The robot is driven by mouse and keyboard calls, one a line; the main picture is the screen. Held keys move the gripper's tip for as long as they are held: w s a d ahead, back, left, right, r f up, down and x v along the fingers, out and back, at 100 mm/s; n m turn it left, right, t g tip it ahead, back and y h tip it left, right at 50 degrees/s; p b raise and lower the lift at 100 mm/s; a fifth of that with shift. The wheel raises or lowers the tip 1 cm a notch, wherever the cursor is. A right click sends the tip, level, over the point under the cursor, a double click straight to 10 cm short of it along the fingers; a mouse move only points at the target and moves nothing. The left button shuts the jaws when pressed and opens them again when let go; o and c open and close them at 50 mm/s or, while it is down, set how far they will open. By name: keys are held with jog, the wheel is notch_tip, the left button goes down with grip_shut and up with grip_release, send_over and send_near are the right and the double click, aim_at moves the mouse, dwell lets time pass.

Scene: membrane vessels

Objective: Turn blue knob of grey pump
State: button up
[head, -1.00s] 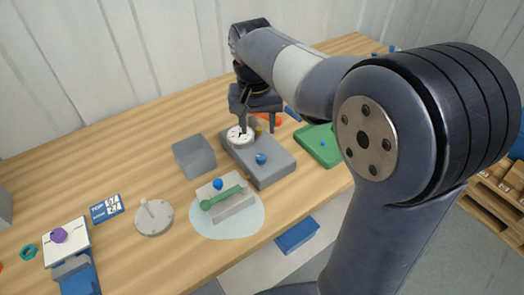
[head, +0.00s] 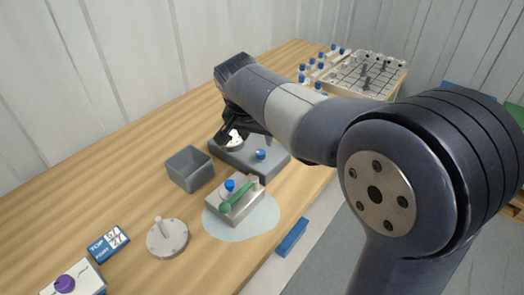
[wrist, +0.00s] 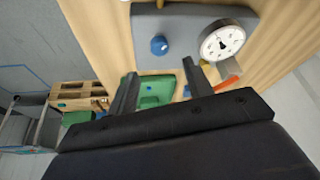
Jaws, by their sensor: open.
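The grey pump, a flat dark-grey block (head: 272,168) with a white round gauge and a blue knob (head: 261,154), lies on the wooden table in the head view. In the wrist view the block (wrist: 180,22), its blue knob (wrist: 159,45) and the gauge (wrist: 222,40) show at the top. My gripper (head: 232,128) is at the block's gauge end in the head view, tilted and partly hidden by its own wrist. In the wrist view my gripper (wrist: 158,72) is open and empty, with the blue knob beyond the gap between its fingers, apart from them.
A light-grey block (head: 242,208) with a green lever and another blue knob stands on a pale puddle (head: 262,222) nearer the front. A grey open box (head: 190,169) is left of the pump. A green tray (wrist: 152,92) shows in the wrist view.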

aim_at(261, 152)
jog(key=x, duration=0.7)
jog(key=shift+f, duration=0.35)
jog(key=shift+c, duration=0.3)
jog(key=c, duration=0.9)
